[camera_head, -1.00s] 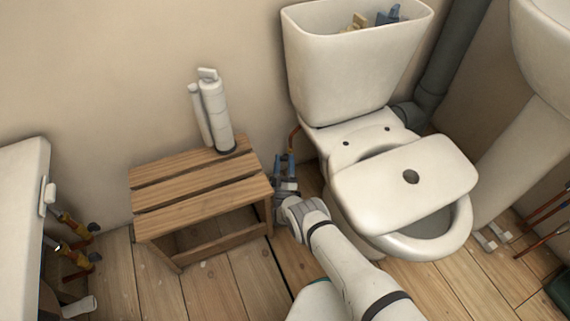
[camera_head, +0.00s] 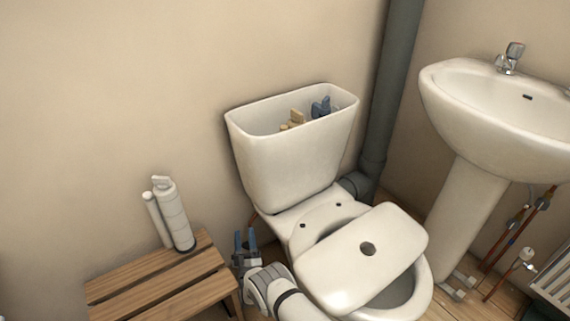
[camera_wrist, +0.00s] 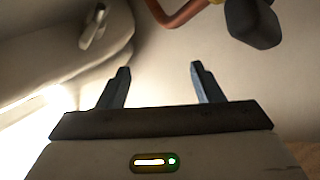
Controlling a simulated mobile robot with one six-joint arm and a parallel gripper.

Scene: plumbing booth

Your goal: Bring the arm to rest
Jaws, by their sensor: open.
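My gripper (camera_head: 245,240) is between the wooden stool and the toilet, low in front of the wall, with its blue fingers pointing up. In the wrist view its two fingers (camera_wrist: 162,85) stand well apart with nothing between them. My arm comes up from the bottom of the head view beside the toilet bowl. Most of the arm is outside the picture.
The slatted stool (camera_head: 160,287) carries a white cartridge-like tool (camera_head: 174,215). The toilet has an open cistern (camera_head: 290,165) with parts inside and a loose lid (camera_head: 365,262) across the bowl. A pedestal basin (camera_head: 500,110) stands right. In the wrist view a copper pipe (camera_wrist: 180,15) and dark knob (camera_wrist: 253,22) are close.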

